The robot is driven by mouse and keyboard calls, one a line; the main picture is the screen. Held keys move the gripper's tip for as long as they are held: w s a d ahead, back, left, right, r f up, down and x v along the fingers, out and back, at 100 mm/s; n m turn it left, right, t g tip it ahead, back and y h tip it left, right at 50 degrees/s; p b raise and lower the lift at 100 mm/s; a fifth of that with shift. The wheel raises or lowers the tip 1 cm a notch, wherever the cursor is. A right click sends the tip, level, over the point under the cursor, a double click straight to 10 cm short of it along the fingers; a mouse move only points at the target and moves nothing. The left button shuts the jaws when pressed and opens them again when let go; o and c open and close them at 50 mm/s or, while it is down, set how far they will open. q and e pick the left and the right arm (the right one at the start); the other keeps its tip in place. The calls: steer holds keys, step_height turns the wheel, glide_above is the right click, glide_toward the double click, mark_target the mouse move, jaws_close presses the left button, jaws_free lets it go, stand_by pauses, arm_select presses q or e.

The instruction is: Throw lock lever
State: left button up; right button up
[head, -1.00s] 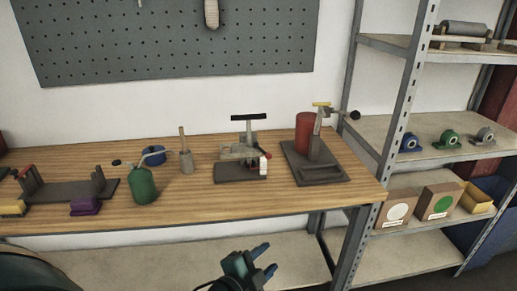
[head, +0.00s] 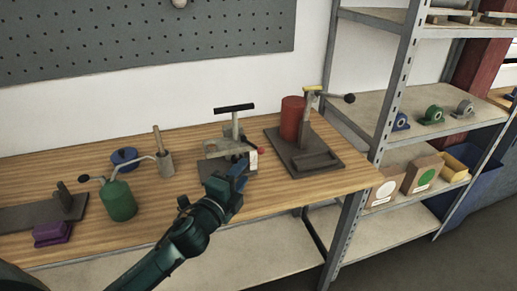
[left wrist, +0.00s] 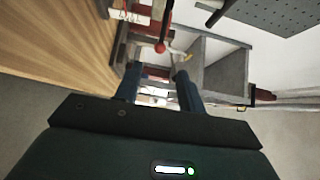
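A clamp-like fixture with a black T-handle (head: 234,108) stands on the bench. I cannot tell whether the knob's rod is the lock lever. My right gripper is out of view.
To the right stands a dark-based device with a red cylinder (head: 293,118) and a black-knobbed lever (head: 349,98). To the left are a green canister (head: 119,201), a wooden-toned post (head: 164,162) and a purple block (head: 53,233). Metal shelving (head: 396,90) borders the bench's right end.

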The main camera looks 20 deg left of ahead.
mark_target(259, 153)
arm_select(q)
steer(key=w, duration=0.3)
steer(key=w+d, duration=0.1)
steer(key=w, duration=0.3)
steer(key=w+d, duration=0.1)
steer(key=w, duration=0.3)
steer(key=shift+w+p, duration=0.15)
steer(key=shift+p, duration=0.2)
jaws_close()
